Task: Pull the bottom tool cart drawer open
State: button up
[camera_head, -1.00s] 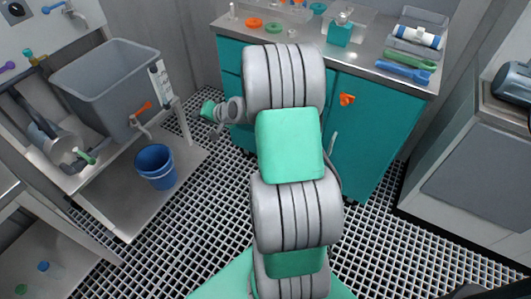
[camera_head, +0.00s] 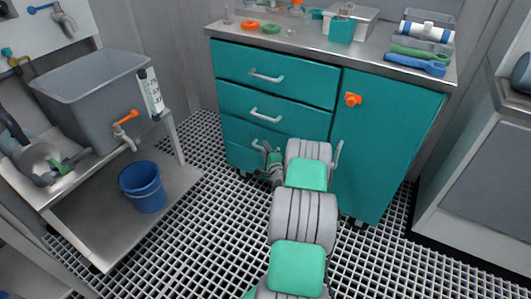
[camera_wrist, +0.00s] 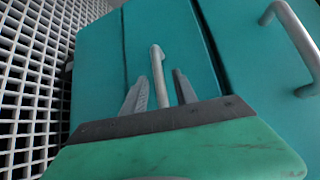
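The teal tool cart (camera_head: 400,130) stands at the back, with a column of drawers on its left side. The bottom drawer (camera_head: 238,132) looks shut, and my gripper (camera_head: 266,152) is low in front of it, partly hidden by my arm. In the wrist view my gripper (camera_wrist: 160,85) is open, its two fingers on either side of the grey bar handle (camera_wrist: 158,65) of the bottom drawer (camera_wrist: 100,70). Gaps show between handle and fingers. The handle of the drawer above (camera_wrist: 295,40) is at the upper right.
An orange latch (camera_head: 352,99) is on the cart's right door. Tools, including a blue wrench (camera_head: 415,64), lie on the cart top. At left, a grey tank (camera_head: 95,95) sits on a metal stand above a blue bucket (camera_head: 142,187). Grated floor (camera_head: 215,220) before the cart is clear.

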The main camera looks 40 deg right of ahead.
jog(key=shift+c, duration=0.4)
grip_shut()
dwell(1.0)
